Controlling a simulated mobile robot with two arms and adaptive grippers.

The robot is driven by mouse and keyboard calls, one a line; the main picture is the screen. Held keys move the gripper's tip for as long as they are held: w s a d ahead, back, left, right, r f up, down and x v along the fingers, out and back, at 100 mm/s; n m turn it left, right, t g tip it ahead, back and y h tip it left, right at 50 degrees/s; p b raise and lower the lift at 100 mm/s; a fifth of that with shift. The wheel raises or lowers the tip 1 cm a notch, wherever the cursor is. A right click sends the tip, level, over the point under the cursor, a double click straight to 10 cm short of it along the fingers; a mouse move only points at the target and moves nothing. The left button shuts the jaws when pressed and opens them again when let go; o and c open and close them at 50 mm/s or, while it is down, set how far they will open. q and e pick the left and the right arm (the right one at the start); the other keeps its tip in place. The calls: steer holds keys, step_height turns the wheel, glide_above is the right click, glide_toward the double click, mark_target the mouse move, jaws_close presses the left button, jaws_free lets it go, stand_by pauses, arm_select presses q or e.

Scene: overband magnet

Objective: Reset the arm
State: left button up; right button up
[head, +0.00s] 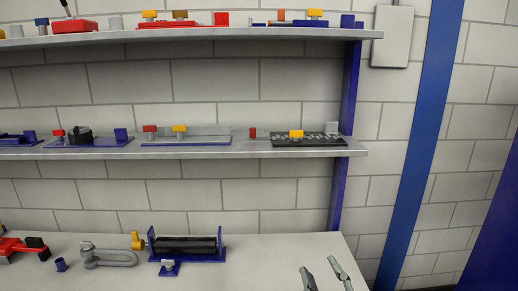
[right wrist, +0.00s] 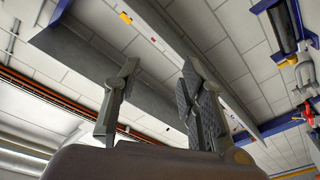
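My right gripper (head: 320,266) shows at the bottom right of the head view, its two grey fingertips apart with nothing between them. In the right wrist view the same gripper (right wrist: 160,68) has its fingers spread wide and empty. In the head picture the fingertips are in front of the bottom shelf's right end; whether they touch it I cannot tell. My left gripper is not in view.
A roller unit (head: 188,246), a grey shackle (head: 108,257) and red parts (head: 12,250) lie on the bottom shelf (head: 270,250). The middle shelf (head: 200,152) and top shelf (head: 200,36) hold several small parts. A blue post (head: 420,140) stands right.

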steer(key=s+d+f+m+g+h, duration=0.2)
steer(key=s+d+f+g, duration=0.15)
steer(key=f, duration=0.55)
steer(key=s+d+f+m+g+h, duration=0.2)
steer(key=s+d+f+m+g, duration=0.15)
steer(key=f, duration=0.45)
steer(key=s+d+f+m+g, duration=0.1)
steer(key=s+f+g, duration=0.35)
steer(key=s, duration=0.35)
steer(key=s+f+g, duration=0.4)
steer(key=s+f, duration=0.2)
steer(key=s, duration=0.2)
step_height(320, 180, down, 26)
steer(key=s+g, duration=0.1)
steer(key=s+d+f+g, duration=0.1)
steer(key=s+d+f, duration=0.2)
steer(key=s+f, duration=1.3)
steer(key=shift+s+y, duration=0.3)
steer(key=shift+s, duration=0.2)
steer(key=shift+d+f+g, duration=0.1)
steer(key=shift+g, duration=0.15)
